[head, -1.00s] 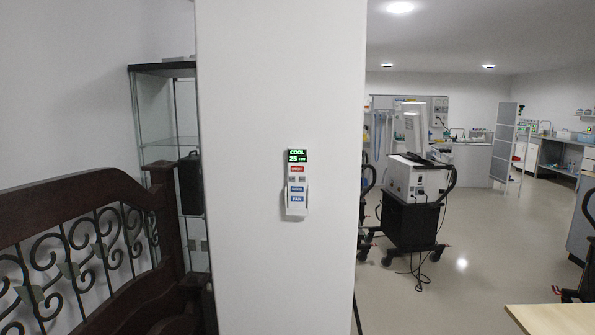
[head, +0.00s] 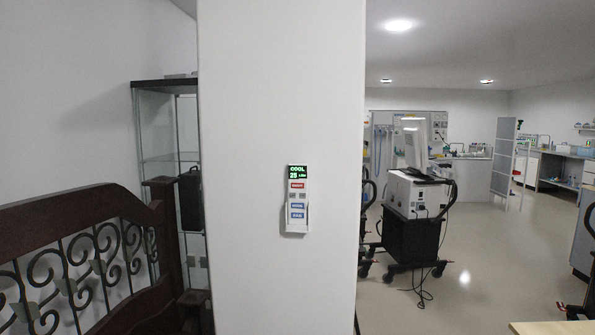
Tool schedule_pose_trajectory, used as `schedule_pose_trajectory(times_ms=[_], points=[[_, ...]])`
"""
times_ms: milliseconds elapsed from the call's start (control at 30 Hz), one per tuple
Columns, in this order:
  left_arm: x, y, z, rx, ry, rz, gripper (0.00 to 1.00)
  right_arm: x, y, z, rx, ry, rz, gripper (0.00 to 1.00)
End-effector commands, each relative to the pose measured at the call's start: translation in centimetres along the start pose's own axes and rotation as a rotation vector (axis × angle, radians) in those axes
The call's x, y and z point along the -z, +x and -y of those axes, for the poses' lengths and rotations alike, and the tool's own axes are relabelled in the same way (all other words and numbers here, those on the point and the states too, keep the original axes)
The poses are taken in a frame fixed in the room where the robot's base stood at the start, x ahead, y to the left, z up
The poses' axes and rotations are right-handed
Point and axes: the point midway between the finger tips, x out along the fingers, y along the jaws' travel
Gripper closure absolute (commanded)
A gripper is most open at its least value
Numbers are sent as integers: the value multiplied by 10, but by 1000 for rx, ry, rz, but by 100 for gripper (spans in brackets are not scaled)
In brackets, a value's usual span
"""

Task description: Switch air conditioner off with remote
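The air conditioner remote (head: 297,199) hangs upright in a holder on the front of a white pillar, near the middle of the head view. Its green-lit screen reads COOL and 25, with smaller text too small to read surely. The air conditioner itself is not in view. Neither of my grippers is in view.
The white pillar (head: 270,90) stands close ahead. A dark wooden bench with scrolled ironwork (head: 85,255) is at the left, before a glass cabinet (head: 155,135). A wheeled machine (head: 415,215) stands right of the pillar. Open floor (head: 480,260) lies beyond; a table corner (head: 555,327) shows lower right.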

Motion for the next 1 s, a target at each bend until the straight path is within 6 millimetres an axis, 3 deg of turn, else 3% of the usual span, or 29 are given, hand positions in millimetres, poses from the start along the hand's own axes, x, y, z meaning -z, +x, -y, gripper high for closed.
schedule_pose_trajectory(times_ms=[100, 367, 1000], points=[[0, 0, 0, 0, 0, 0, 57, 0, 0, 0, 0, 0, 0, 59], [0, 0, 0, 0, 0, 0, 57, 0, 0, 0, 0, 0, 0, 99], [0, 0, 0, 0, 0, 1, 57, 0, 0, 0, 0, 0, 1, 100]])
